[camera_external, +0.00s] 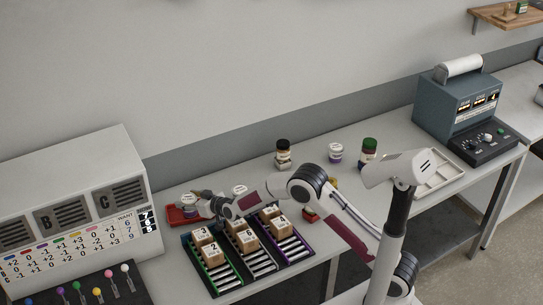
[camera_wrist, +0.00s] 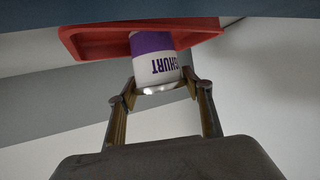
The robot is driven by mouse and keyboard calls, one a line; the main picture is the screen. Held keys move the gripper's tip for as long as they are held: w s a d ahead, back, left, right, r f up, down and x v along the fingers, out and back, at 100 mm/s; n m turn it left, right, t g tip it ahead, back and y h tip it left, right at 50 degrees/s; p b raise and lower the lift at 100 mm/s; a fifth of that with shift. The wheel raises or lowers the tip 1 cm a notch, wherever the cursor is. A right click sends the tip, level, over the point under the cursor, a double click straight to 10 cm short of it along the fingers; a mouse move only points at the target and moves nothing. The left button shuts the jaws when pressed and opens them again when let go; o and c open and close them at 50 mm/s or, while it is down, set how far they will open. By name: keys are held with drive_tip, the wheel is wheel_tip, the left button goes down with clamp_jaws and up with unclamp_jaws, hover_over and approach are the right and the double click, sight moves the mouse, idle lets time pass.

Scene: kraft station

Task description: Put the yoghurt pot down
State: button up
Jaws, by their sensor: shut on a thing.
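The yoghurt pot (camera_wrist: 154,62), white with a purple band and dark lettering, is between the two fingers of my gripper (camera_wrist: 160,88) in the wrist view. My gripper is shut on it. In the external view the pot (camera_external: 189,202) is at the left end of the table, with my gripper (camera_external: 204,200) just to its right. A red tray (camera_external: 174,216) lies there; its red rim also shows behind the pot in the wrist view (camera_wrist: 85,42). The pot is over or in the tray; I cannot tell whether it touches the tray's floor.
Coloured racks with numbered boxes (camera_external: 246,238) stand in front of my arm. Jars (camera_external: 283,155) and a purple-white pot (camera_external: 335,153) stand further back. A lettered panel (camera_external: 75,215) borders the left.

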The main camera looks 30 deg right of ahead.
drive_tip(key=shift+f, duration=0.3)
drive_tip(key=o, duration=1.3)
drive_tip(key=shift+r, duration=0.15)
drive_tip(key=shift+v, duration=0.9)
drive_tip(key=r, duration=0.3)
drive_tip(key=s+r, duration=0.1)
drive_tip(key=r, duration=0.1)
drive_tip(key=shift+d+r, duration=0.2)
drive_tip(key=shift+r, duration=1.05)
drive_tip(key=shift+d, duration=0.1)
